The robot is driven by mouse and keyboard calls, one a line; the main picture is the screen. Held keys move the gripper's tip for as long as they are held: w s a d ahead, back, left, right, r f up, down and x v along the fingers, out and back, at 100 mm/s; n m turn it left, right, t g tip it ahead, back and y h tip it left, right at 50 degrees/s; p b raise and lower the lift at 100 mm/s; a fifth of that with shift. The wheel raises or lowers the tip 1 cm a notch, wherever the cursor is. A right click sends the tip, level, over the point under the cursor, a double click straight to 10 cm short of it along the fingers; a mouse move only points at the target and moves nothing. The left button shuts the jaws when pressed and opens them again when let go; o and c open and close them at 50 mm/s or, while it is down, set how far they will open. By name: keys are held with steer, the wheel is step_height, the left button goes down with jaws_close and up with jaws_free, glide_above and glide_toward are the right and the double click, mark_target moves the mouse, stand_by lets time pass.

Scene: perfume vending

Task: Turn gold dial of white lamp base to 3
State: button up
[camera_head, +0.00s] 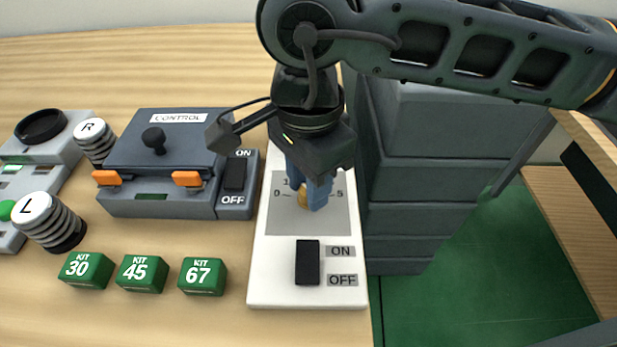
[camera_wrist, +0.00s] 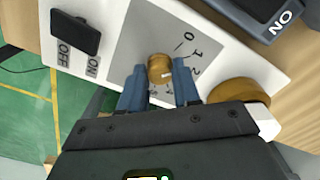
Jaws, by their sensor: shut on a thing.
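The white lamp base (camera_head: 258,285) stands at the table's right edge, with a grey dial panel (camera_head: 335,222) on it. It also shows in the wrist view (camera_wrist: 108,22). The gold dial (camera_head: 303,196) sits on the panel, mostly hidden by my gripper in the head view. In the wrist view the gold dial (camera_wrist: 160,68) shows between my blue fingers, with a pale mark on its face. My gripper (camera_head: 308,195) points down and is shut on the dial. The marks 0, 1 and 5 are readable in the head view; the one for 3 is hidden there.
A black ON/OFF switch (camera_head: 307,262) is on the base's front part. A grey control box (camera_head: 150,150) with orange clips stands close on the left. Green kit blocks (camera_head: 142,274) lie at the front left. Dark grey drawers (camera_head: 420,150) rise on the right.

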steer(key=shift+f+m+b, duration=0.1)
steer(key=shift+m+b, duration=0.2)
steer(key=shift+b, duration=0.05)
steer(key=shift+f+m+b, duration=0.1)
steer(key=shift+m+b, duration=0.8)
steer(key=m+b, duration=0.3)
steer(key=shift+m, duration=0.3)
steer(key=m+b, duration=0.2)
steer(key=m, duration=0.1)
steer(key=shift+b, duration=0.4)
steer(key=shift+m+b, duration=0.9)
steer(key=shift+m, duration=0.5)
steer(key=shift+r, duration=0.2)
steer(key=o, duration=1.1)
steer(key=shift+c, duration=0.2)
